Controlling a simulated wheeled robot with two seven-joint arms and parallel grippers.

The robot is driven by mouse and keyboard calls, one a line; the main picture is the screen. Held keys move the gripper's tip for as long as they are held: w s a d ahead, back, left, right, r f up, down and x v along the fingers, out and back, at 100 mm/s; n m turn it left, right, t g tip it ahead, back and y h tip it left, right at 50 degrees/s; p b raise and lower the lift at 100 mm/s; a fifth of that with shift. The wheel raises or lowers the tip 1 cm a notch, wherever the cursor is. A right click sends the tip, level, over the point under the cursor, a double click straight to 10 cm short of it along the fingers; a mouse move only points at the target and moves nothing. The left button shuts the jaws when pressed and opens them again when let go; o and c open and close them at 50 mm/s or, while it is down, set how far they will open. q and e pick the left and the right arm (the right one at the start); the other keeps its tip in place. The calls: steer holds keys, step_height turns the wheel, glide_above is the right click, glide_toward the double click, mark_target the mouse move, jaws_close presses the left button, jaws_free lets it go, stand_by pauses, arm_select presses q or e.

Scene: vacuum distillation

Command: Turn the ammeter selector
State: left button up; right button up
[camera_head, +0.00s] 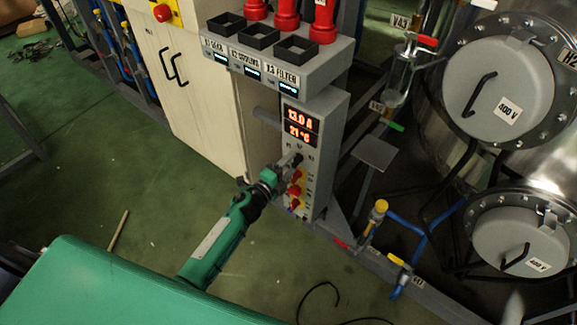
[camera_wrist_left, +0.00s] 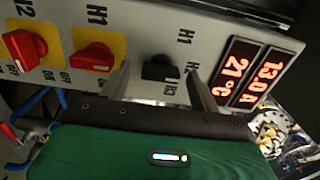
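The ammeter selector is a small black knob (camera_wrist_left: 160,68) on the grey panel, with labels around it; in the head view it shows as a dark knob (camera_head: 298,158) just under the display. The red display (camera_wrist_left: 246,74) next to it reads 13.0 A and 21 °C. It also shows in the head view (camera_head: 299,125). My left gripper (camera_wrist_left: 158,74) is open, one finger on each side of the black knob, with visible gaps in the wrist view. In the head view my left gripper (camera_head: 287,165) is at the panel front. Whether a finger touches the panel is unclear.
Two red switches on yellow plates (camera_wrist_left: 93,57) (camera_wrist_left: 25,48) sit beside the selector. Above the panel is a shelf (camera_head: 285,65) with black square holders and red-capped items. Steel tanks (camera_head: 505,80) and blue pipes (camera_head: 412,230) stand to the right. The green floor at left is mostly clear.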

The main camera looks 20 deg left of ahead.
arm_select(q)
steer(key=shift+s, duration=0.1)
steer(key=b+v, duration=0.1)
steer(key=v, duration=1.2)
steer(key=shift+s, duration=0.3)
arm_select(e)
steer(key=w, duration=0.2)
steer(key=r, duration=0.1)
steer(key=shift+w+a+r, duration=0.1)
steer(key=shift+w+a, duration=0.3)
arm_select(q)
steer(key=shift+a, duration=0.1)
arm_select(e)
steer(key=shift+s, duration=0.15)
